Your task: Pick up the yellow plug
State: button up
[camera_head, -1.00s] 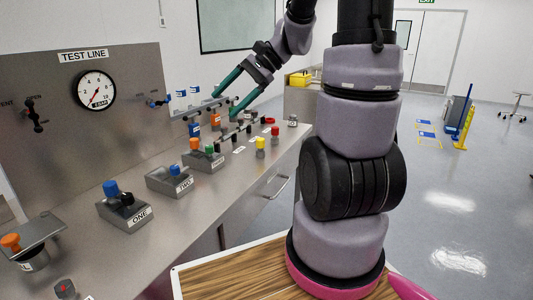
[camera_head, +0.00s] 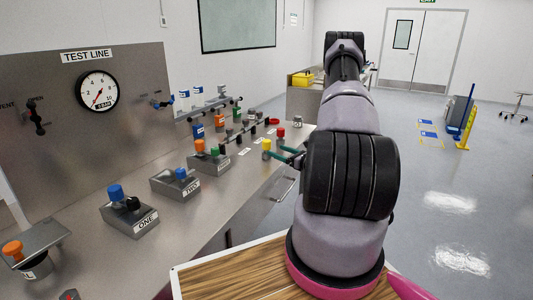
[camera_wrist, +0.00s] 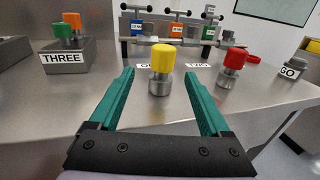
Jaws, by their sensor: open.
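The yellow plug (camera_wrist: 162,59) stands upright on the steel bench, a yellow cap on a grey metal base. In the wrist view it is ahead of my gripper (camera_wrist: 156,84), roughly centred between the two green fingers, which are spread open and empty. In the head view the yellow plug (camera_head: 266,146) is near the bench's front edge. The fingertips of my gripper (camera_head: 283,153) show just right of it, partly hidden behind my arm.
A red plug (camera_wrist: 234,60) stands to the right of the yellow one. The block marked THREE (camera_wrist: 68,53) is at the left, and the GO button (camera_wrist: 293,66) at the right. A rack with bottles (camera_wrist: 170,28) stands behind. The steel bench (camera_head: 205,205) is bare along its front.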

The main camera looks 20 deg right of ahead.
aim_at(270, 148)
jog(key=x, duration=0.5)
jog(key=shift+w+d+f, duration=0.1)
jog(key=shift+f, duration=0.05)
jog(key=x, duration=0.4)
jog(key=shift+w+r, duration=0.15)
jog(key=shift+r, duration=0.25)
jog(key=shift+w, duration=0.55)
grip_shut()
